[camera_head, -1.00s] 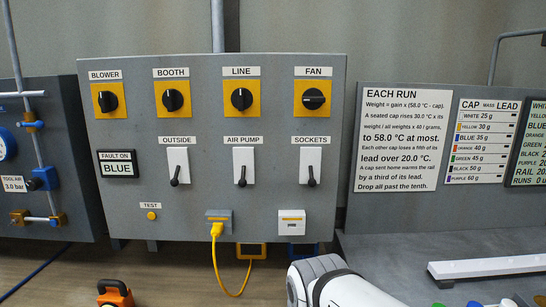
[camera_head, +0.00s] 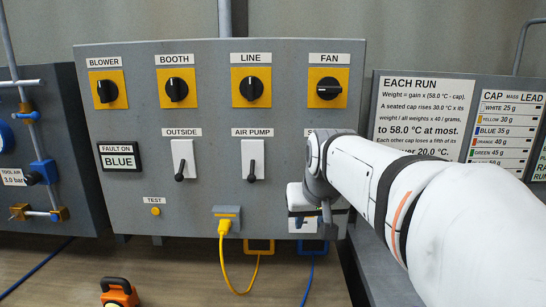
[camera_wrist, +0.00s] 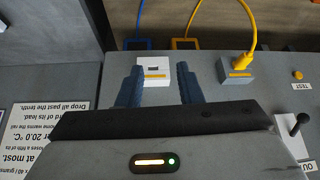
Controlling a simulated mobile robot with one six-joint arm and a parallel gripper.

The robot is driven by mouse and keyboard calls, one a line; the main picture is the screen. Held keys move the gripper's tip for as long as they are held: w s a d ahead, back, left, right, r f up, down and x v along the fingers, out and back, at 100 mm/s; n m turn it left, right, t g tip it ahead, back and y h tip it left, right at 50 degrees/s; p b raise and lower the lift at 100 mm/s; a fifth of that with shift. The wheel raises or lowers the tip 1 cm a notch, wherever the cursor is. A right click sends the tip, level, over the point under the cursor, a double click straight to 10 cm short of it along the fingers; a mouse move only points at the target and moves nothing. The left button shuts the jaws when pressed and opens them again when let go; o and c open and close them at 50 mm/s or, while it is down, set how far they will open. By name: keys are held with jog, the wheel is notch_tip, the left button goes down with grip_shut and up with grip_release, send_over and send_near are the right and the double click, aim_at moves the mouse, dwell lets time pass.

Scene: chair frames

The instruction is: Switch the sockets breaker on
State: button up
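The sockets breaker is hidden behind my gripper and arm in the head view, and behind the gripper body in the wrist view. My gripper (camera_head: 318,205) is at the right part of the grey panel (camera_head: 215,90), in front of the breaker's place. In the wrist view its two dark blue fingers (camera_wrist: 160,68) are spread apart with nothing held between them.
Above are the yellow-backed blower (camera_head: 107,91), booth (camera_head: 176,90), line (camera_head: 251,89) and fan (camera_head: 329,88) knobs. A yellow plug and cable (camera_head: 224,232) stick out below. The fault display (camera_head: 120,161) reads BLUE. A sign (camera_head: 425,110) stands at right.

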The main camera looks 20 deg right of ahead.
jog(key=w+d+r+m+t+h, duration=0.1)
jog(key=w+d+r, duration=0.6)
jog(key=d+r, duration=0.1)
jog(key=shift+w+r+t, duration=0.25)
jog(key=shift+r+t, duration=0.15)
jog(key=shift+r, duration=0.05)
jog(key=b+x, duration=0.2)
jog(key=x, duration=0.5)
jog(key=shift+w+f, duration=0.2)
jog(key=shift+f, duration=0.1)
jog(key=shift+r, duration=0.15)
jog(key=c, duration=0.5)
jog(key=shift+s+r+p, duration=0.3)
jog(key=shift+s+r, duration=0.05)
jog(key=shift+r, duration=0.55)
jog(key=shift+s+a+r+p, duration=0.15)
jog(key=shift+r+p, duration=0.35)
jog(key=shift+r, duration=0.25)
